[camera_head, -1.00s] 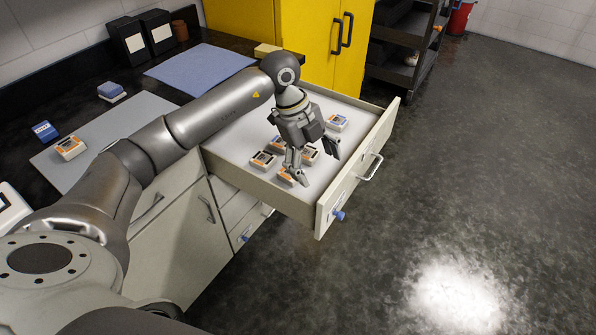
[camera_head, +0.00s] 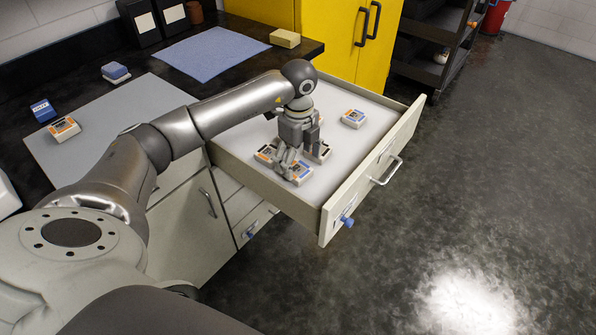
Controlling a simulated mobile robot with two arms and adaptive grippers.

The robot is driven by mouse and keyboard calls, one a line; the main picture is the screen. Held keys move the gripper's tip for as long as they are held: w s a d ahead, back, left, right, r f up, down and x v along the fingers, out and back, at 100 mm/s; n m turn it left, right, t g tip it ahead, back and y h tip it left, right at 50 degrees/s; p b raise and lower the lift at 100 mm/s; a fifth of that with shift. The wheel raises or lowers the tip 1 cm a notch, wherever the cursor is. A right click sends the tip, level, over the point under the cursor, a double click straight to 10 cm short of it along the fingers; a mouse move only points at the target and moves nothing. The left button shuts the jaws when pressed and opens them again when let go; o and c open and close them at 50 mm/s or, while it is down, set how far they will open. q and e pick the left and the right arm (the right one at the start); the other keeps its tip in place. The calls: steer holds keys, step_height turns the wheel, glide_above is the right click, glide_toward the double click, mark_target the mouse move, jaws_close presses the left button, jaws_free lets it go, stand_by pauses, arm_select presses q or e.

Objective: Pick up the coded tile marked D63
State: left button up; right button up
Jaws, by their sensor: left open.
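Several small white tiles with orange, blue or dark markings lie in the open drawer (camera_head: 350,160). One tile (camera_head: 353,118) lies apart toward the back right. Others are clustered around my left gripper (camera_head: 301,163): one at its left (camera_head: 266,153), one in front (camera_head: 300,174) and one at its right (camera_head: 321,152). The gripper is open, pointing down low over the cluster, and partly hides these tiles. I cannot tell whether its fingers touch any of them. The codes are too small to read, so I cannot tell which tile is D63. My right gripper is not in view.
On the grey counter mat (camera_head: 110,130) lies an orange-and-white tile (camera_head: 64,129), with a blue block (camera_head: 43,110) near it. A blue cloth (camera_head: 212,53) and a yellow sponge-like block (camera_head: 285,38) lie behind. The drawer's front panel (camera_head: 375,175) borders open floor.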

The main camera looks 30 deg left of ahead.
mark_target(298, 169)
arm_select(q)
step_height(298, 169, down, 4)
steer(key=shift+a+r, duration=0.1)
steer(key=shift+r, duration=0.05)
steer(key=shift+r, duration=0.1)
steer(key=c, duration=1.2)
